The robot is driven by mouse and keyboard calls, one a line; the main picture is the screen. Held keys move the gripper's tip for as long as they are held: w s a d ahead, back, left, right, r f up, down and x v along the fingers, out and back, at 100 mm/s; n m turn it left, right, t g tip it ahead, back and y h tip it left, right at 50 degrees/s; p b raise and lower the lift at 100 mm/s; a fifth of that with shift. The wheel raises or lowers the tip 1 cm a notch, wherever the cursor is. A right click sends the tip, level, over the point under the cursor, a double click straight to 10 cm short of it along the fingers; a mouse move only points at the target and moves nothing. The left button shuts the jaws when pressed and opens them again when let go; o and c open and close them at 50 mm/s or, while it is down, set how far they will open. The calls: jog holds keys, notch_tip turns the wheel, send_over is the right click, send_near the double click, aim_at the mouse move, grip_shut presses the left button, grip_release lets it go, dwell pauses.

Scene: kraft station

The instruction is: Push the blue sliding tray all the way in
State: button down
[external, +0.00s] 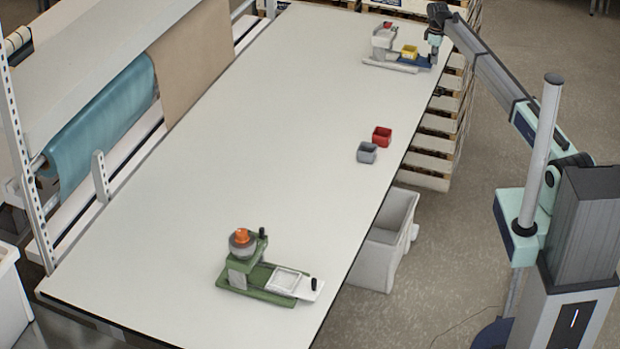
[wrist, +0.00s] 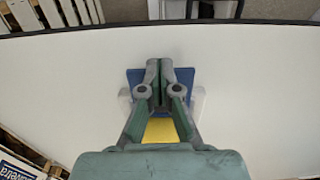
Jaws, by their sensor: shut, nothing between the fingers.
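The blue sliding tray (external: 421,62) belongs to a grey station (external: 384,40) at the far end of the white table. A yellow box (external: 409,51) sits at the tray's inner part. My gripper (external: 433,62) is shut and empty, pointing down at the tray's outer end, near the table's right edge. In the wrist view, my gripper (wrist: 166,68) covers the middle of the blue tray (wrist: 133,77), and part of the yellow box (wrist: 160,131) shows between the fingers. I cannot tell whether the fingertips touch the tray or its handle, which is hidden.
A similar green station (external: 240,277) with a white tray (external: 288,281) stands at the near end. A red bin (external: 382,136) and a grey bin (external: 367,153) stand near the table's right edge. The middle of the table (external: 270,120) is clear.

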aim_at(412, 69)
jog(key=shift+w+a, duration=0.25)
jog(key=shift+a, duration=0.3)
jog(key=shift+w+a, duration=0.25)
jog(key=shift+a, duration=0.3)
jog(key=shift+w+a, duration=0.1)
jog(key=shift+a, duration=0.1)
jog(key=shift+w+a, duration=0.25)
jog(key=shift+a, duration=0.35)
jog(key=shift+w+a, duration=0.25)
jog(key=shift+a, duration=0.3)
jog(key=shift+w+a, duration=0.1)
jog(key=shift+a, duration=0.1)
jog(key=shift+w+a, duration=0.3)
jog(key=shift+a, duration=0.3)
jog(key=shift+w+a, duration=0.25)
jog(key=shift+a, duration=0.45)
jog(key=shift+w+a, duration=0.3)
jog(key=shift+a, duration=0.2)
jog(key=shift+s+d+p, duration=0.2)
jog(key=shift+d+p, duration=0.15)
dwell(0.7)
